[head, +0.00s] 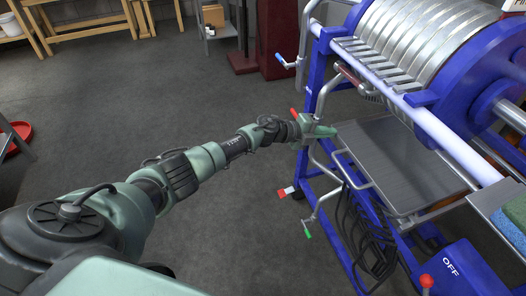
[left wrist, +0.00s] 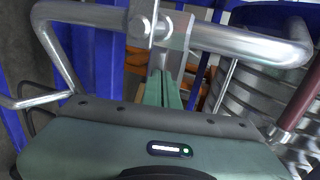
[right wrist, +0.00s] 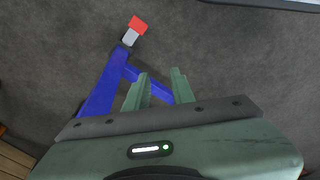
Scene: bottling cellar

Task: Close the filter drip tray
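The filter is a blue-framed machine with a stack of round silvery plates (head: 425,40) at the upper right of the head view. A flat grey tray (head: 400,160), which looks like its drip tray, lies below the plates and juts out to the left. A bent metal rail (head: 352,168) runs along its near left side. My left gripper (head: 322,131) is at the tray's far left corner, beside the frame. In the left wrist view its fingers (left wrist: 165,90) are together, below a bent metal bar (left wrist: 225,40); contact is unclear. My right gripper (right wrist: 157,88) is open and empty above a blue frame foot.
Dark hoses (head: 368,235) hang under the tray. A blue box marked OFF (head: 465,275) is at the lower right.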

